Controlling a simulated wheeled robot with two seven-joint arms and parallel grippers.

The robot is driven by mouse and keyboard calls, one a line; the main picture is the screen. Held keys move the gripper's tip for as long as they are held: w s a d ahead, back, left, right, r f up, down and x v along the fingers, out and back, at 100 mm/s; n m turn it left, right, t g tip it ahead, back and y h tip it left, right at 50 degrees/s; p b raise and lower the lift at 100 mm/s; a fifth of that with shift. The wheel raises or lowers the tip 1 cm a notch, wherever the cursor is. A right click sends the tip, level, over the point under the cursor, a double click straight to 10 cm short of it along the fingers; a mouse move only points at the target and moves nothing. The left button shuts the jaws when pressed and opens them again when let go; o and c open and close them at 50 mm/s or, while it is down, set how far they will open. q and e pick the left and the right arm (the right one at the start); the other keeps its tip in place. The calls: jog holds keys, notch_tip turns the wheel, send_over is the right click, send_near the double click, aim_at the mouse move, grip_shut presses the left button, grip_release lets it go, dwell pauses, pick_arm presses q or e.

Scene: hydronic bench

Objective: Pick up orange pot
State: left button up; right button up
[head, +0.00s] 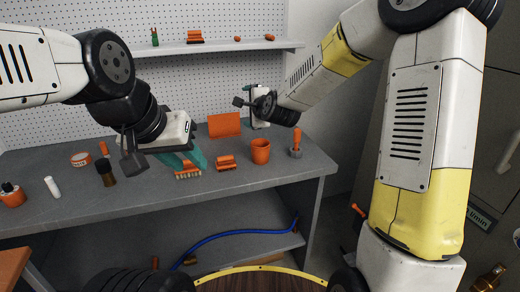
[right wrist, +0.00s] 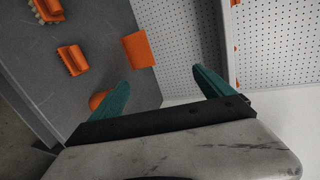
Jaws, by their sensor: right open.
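The orange pot (head: 260,151) stands upright on the grey bench, right of centre in the head view. In the right wrist view, an orange rounded shape that looks like the pot (right wrist: 97,100) is partly hidden behind one finger. My right gripper (right wrist: 160,80) is open and empty, with its teal fingers apart; it is above the bench, with the pot off to one side.
An orange block (head: 226,162) lies left of the pot, and an orange-handled tool (head: 296,143) stands right of it. An orange panel (head: 224,125) stands behind. A pegboard and shelf (head: 220,46) back the bench. Tape, a dark brush and a white cylinder (head: 52,187) are at left.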

jog(key=w+a+f+m+t, duration=0.2)
jog(key=w+f+m, duration=0.2)
jog(key=w+m, duration=0.15)
jog(key=m+t+h, duration=0.2)
jog(key=m+h, duration=0.7)
jog(key=m, duration=1)
send_over(258, 157)
notch_tip(258, 157, down, 12)
jog(key=f, duration=0.8)
jog(key=shift+s+f, duration=0.2)
jog(key=shift+x, duration=1.1)
jog(key=shift+n, duration=0.25)
jog(key=shift+x, duration=2.65)
jog(key=shift+r, duration=0.2)
